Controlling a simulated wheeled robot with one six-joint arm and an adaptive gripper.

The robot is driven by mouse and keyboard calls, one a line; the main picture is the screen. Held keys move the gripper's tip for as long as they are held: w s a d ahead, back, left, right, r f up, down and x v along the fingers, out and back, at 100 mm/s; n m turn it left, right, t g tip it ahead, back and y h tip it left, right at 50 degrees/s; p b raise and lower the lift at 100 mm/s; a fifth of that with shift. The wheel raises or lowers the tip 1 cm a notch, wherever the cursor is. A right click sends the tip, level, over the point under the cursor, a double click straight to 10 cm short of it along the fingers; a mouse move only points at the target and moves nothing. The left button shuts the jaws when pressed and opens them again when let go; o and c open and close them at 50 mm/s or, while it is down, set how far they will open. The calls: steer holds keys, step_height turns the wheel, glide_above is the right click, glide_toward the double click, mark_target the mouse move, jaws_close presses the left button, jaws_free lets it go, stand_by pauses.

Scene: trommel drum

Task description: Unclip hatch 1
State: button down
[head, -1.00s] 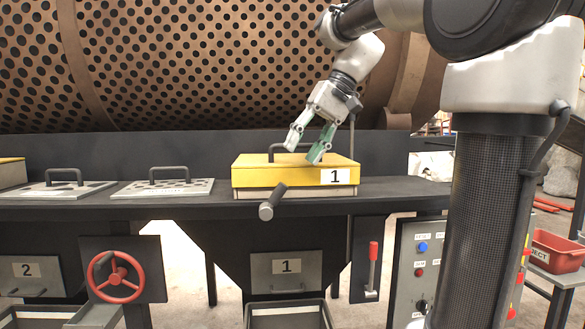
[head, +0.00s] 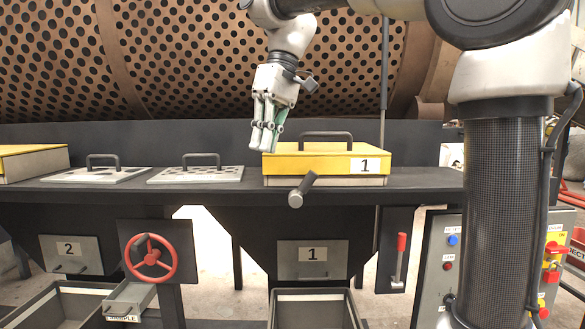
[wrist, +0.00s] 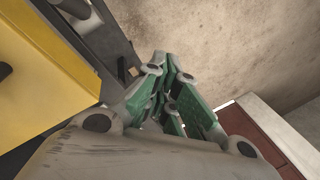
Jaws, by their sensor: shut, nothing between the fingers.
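Hatch 1 is a yellow lid (head: 320,160) on a pale base, with a black bar handle (head: 326,135) on top and a label "1" (head: 364,166). A grey clip lever (head: 303,188) sticks out in front of the lid, tilted, its round end low. My gripper (head: 263,150) points down with its green-padded fingers together and empty. It overlaps the lid's left end in the head view; I cannot tell its depth. In the wrist view, the fingertips (wrist: 170,65) are together, apart from the yellow lid (wrist: 45,80) at left.
Two flat perforated covers with handles (head: 198,173) lie left on the dark bench. Another yellow lid (head: 32,162) is at far left. The perforated drum (head: 180,60) stands behind. Below are a red handwheel (head: 150,257) and a red-handled lever (head: 399,255).

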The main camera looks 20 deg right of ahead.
step_height(320, 180, up, 5)
steer(key=w+n+t+h, duration=0.2)
steer(key=n+h, duration=0.4)
steer(key=n, duration=0.4)
glide_toward(295, 193)
steer(key=shift+a+f, duration=1.1)
steer(key=shift+f, duration=0.05)
steer(key=shift+d+f, duration=0.25)
steer(key=shift+d, duration=0.35)
steer(key=shift+d+f, duration=0.3)
steer(key=shift+d, duration=0.25)
steer(key=shift+d+f, duration=0.35)
steer(key=shift+d, duration=0.1)
